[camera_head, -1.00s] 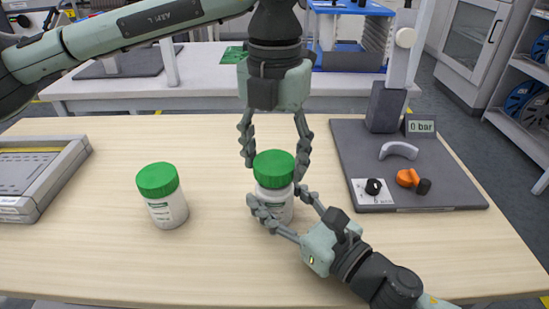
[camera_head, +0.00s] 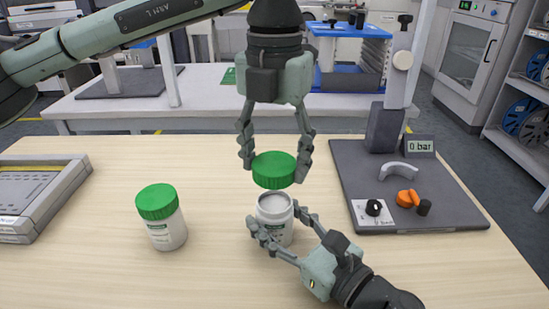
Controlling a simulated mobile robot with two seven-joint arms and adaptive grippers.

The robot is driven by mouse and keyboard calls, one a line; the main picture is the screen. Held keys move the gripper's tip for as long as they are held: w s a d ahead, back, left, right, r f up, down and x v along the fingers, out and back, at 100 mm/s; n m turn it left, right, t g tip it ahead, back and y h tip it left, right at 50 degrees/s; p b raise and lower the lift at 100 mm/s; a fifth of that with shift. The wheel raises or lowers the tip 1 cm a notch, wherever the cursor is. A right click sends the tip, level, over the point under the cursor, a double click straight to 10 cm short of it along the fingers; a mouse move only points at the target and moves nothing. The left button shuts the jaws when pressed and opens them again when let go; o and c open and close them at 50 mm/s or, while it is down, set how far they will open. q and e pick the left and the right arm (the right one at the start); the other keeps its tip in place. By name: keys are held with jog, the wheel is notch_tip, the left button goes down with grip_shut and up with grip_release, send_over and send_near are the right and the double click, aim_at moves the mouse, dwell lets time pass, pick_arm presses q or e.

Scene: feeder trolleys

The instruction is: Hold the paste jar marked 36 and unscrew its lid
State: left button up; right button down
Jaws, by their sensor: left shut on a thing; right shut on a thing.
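An open white jar (camera_head: 274,216) stands upright on the wooden table, with grey paste showing in its mouth. My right gripper (camera_head: 272,228) is shut around the jar's body from the lower right. A green lid (camera_head: 274,170) is off the jar and hangs a little above it. My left gripper (camera_head: 274,163) points down from above and is shut on this lid by its sides. A second white jar (camera_head: 166,229) with a green lid on stands to the left, untouched. I cannot read a number on either jar's label.
A dark grey panel (camera_head: 405,215) with a 0 bar display, a black knob and an orange handle lies at the right. A grey tray (camera_head: 62,200) is at the left edge. The table between the left jar and tray is clear.

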jog(key=shift+c, duration=2.4)
grip_release()
jog(key=v, duration=0.9)
jog(key=shift+s+f, duration=0.1)
jog(key=shift+s, duration=0.1)
jog(key=shift+v, duration=1.15)
jog(key=shift+s+d, duration=0.2)
jog(key=shift+d, duration=0.1)
